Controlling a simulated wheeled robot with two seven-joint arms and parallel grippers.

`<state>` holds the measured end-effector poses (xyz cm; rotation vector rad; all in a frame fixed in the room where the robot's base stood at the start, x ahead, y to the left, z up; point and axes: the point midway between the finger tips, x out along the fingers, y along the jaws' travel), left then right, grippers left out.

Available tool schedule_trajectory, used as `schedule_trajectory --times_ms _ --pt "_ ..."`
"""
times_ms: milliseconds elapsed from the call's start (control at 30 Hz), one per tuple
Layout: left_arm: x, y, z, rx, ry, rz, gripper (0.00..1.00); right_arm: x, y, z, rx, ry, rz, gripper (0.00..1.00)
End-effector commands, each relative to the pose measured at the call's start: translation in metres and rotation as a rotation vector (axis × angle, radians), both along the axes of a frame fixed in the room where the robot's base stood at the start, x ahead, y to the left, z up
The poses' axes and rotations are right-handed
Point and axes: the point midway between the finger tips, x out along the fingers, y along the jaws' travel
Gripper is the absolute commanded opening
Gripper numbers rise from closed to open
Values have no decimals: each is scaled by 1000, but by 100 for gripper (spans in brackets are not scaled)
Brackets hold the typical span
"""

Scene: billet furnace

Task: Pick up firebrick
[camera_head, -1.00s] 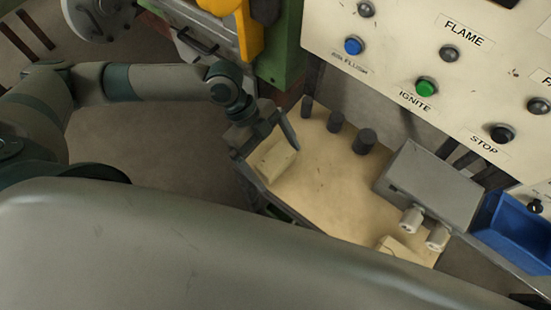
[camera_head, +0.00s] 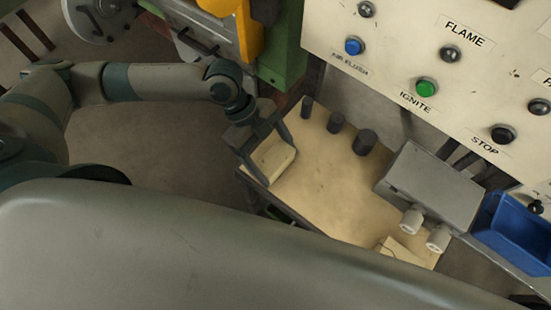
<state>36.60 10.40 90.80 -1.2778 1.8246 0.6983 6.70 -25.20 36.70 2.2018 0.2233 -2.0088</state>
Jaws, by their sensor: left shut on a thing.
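The firebrick (camera_head: 274,163) is a pale cream block at the left corner of the tan worktop (camera_head: 318,188). My left gripper (camera_head: 268,150) reaches it from the upper left, with its fingers on either side of the block. The gripper is shut on the firebrick. I cannot tell whether the block still touches the worktop. My right gripper is not in view.
Several dark cylinders (camera_head: 336,122) stand along the back edge. A grey box (camera_head: 432,184) with white cylinders (camera_head: 411,220) is at the right, beside a blue bin (camera_head: 515,226). A control panel (camera_head: 430,60) rises behind. The worktop's middle is clear.

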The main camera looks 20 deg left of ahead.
Motion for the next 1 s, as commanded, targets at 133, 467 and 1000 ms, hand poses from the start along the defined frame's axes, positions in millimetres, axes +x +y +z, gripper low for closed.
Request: schedule_trajectory --times_ms 133,467,1000 --pt "1 0 10 -1 -2 0 48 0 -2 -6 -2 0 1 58" --pt "-17 5 46 -1 -2 -1 48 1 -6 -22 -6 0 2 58" --pt "-75 21 91 0 3 1 47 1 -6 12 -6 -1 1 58"
